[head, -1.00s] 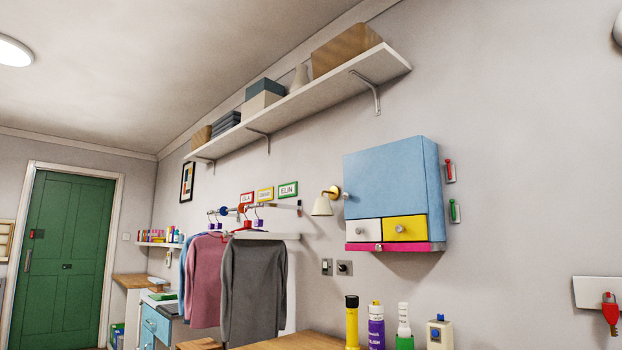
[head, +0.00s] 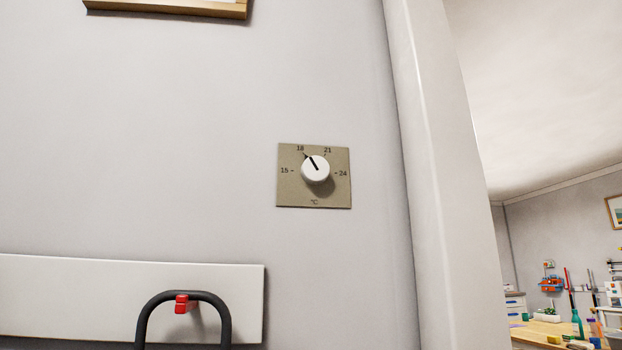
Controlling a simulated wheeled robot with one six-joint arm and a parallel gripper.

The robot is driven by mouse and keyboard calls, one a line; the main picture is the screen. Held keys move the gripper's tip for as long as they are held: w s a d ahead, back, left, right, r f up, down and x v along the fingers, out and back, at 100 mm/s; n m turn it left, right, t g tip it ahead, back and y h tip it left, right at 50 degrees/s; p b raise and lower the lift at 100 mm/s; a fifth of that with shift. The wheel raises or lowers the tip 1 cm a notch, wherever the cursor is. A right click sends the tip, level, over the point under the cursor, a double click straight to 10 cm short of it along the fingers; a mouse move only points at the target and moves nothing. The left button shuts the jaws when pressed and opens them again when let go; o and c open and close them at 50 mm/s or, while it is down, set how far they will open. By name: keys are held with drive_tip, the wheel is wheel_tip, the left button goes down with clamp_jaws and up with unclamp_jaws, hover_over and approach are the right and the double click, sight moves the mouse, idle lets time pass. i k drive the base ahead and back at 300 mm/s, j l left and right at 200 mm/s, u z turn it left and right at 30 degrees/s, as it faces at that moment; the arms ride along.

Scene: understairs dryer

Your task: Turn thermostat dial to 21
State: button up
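The thermostat is a square beige plate (head: 290,195) on the grey wall, near the middle of the head view. It is marked 15, 18, 21 and 24, with °C below. Its round white dial (head: 316,172) has a dark pointer line that points up and left, at about the 18 mark. The 21 mark is up and to the right of the dial. Nothing touches the dial. My gripper is not in view.
A white board (head: 60,290) with a red hook (head: 183,304) is on the wall at lower left, with a dark curved handle (head: 206,296) in front. A pale vertical trim (head: 440,180) stands right of the thermostat. Beyond it is a room with a cluttered wooden table (head: 550,330).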

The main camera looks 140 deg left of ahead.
sight(315, 170)
drive_tip(key=u, duration=4.05)
drive_tip(key=k+z, duration=0.3)
drive_tip(key=z, duration=0.15)
